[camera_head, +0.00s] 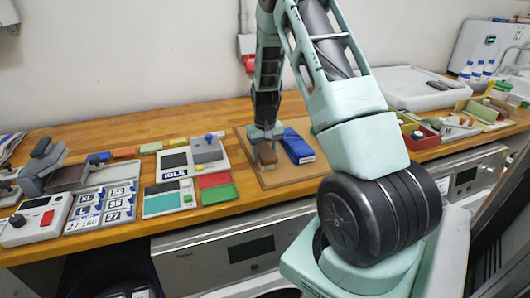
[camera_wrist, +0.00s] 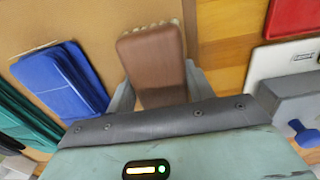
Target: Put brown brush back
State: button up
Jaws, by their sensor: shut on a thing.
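The brown brush (camera_wrist: 152,62) is between the two fingers of my gripper (camera_wrist: 155,98) in the wrist view, its brown back facing the camera and pale bristles showing along its far edge. In the head view the brush (camera_head: 267,155) is small and partly covered by my gripper (camera_head: 265,143), which points down over a tan board (camera_head: 292,173). My gripper is shut on the brush. Whether the bristles touch the board is hard to tell. A blue brush-like block (camera_head: 298,146) lies on the board just right of it; it also shows in the wrist view (camera_wrist: 62,82).
Boxes with small items (camera_head: 485,110) stand at the right. The wall is close behind.

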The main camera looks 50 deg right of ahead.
jog(key=shift+f, duration=0.2)
jog(key=o, duration=1.1)
jog(key=shift+r, duration=0.15)
